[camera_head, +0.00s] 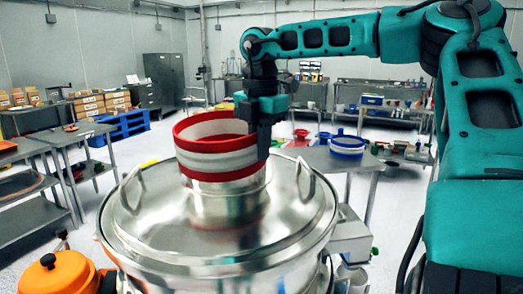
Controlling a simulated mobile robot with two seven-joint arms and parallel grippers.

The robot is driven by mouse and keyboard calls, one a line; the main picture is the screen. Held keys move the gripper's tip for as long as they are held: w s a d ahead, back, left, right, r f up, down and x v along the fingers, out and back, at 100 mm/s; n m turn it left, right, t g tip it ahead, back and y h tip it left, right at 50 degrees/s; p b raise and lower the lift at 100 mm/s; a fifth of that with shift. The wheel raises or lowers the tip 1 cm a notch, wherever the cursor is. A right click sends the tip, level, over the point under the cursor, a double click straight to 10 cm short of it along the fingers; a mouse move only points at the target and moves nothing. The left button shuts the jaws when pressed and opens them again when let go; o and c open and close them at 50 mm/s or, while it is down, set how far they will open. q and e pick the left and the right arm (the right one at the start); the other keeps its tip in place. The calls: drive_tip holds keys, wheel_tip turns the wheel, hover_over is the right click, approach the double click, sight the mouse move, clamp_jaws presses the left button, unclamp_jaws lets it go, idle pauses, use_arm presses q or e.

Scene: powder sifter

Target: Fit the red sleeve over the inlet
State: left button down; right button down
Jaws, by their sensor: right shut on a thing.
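The red sleeve (216,146) is a wide ring with red top and bottom bands and a pale grey middle. It sits around or directly on top of the metal inlet (232,200); its lower band meets the inlet's upper part, and I cannot tell how far down it reaches. The inlet rises from the round, shiny lid of the sifter (150,235). My right gripper (264,150) points down at the sleeve's right side and is shut on its wall; the fingertips are partly hidden. My left gripper is not in view.
Two curved handles stand up on the lid, left (131,188) and right (306,178). A grey table (325,160) behind right holds a blue-banded ring (347,146). An orange container (58,274) is at lower left. Steel benches (28,150) stand at left.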

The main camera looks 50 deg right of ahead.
wheel_tip(320, 180, down, 2)
drive_tip(key=shift+s+d, duration=0.15)
drive_tip(key=shift+d+f, duration=0.1)
drive_tip(key=shift+d, duration=0.1)
drive_tip(key=c, duration=1.2)
unclamp_jaws()
drive_tip(key=shift+c, duration=0.2)
drive_tip(key=shift+w, duration=0.3)
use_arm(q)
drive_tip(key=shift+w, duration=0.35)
use_arm(e)
drive_tip(key=shift+a, duration=0.1)
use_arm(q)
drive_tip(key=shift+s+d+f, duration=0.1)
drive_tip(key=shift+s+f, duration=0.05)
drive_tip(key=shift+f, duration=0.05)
use_arm(e)
wheel_tip(320, 180, up, 12)
drive_tip(key=shift+r, duration=0.2)
